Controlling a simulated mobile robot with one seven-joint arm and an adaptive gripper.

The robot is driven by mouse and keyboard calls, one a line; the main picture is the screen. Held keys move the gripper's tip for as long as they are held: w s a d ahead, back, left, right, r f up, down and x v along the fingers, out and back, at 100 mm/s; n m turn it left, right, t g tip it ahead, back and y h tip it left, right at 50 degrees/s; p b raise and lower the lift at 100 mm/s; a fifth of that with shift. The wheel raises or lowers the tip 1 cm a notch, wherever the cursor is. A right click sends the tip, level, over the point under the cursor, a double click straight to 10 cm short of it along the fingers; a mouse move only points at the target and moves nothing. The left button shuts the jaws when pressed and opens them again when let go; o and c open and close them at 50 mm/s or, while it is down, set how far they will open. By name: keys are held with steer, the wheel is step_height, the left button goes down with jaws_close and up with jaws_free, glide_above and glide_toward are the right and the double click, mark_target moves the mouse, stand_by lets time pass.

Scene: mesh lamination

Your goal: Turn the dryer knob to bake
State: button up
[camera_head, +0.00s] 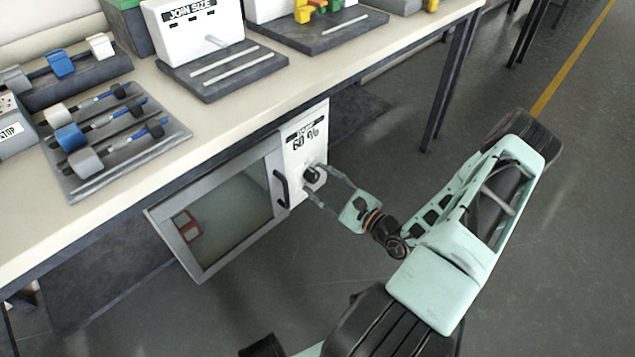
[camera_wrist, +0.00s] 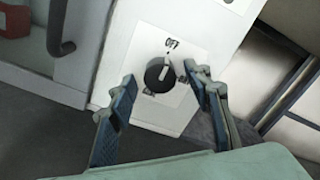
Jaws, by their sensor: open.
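The dryer (camera_head: 215,215) hangs under the table's front edge, with a glass door and a white control panel (camera_head: 305,140) reading "60 %". The round black knob (camera_head: 312,175) is low on this panel; it also shows in the wrist view (camera_wrist: 160,74). The knob's pale pointer points up toward the "OFF" label (camera_wrist: 172,44). Other labels beside and below it are partly hidden or too small to read. My gripper (camera_head: 320,182) is open, its two fingers on either side of the knob; in the wrist view the fingertips (camera_wrist: 163,75) appear apart from it.
A black door handle (camera_head: 281,189) stands out just left of the knob. A red and white item (camera_head: 187,226) shows behind the glass. The table (camera_head: 225,125) above holds a "JOIN SIZE" unit (camera_head: 195,35) and a rack of rollers (camera_head: 110,135).

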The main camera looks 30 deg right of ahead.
steer(key=shift+w+a, duration=0.15)
steer(key=shift+w, duration=0.25)
steer(key=shift+c, duration=0.4)
steer(key=c, duration=1.1)
steer(key=shift+o, duration=0.2)
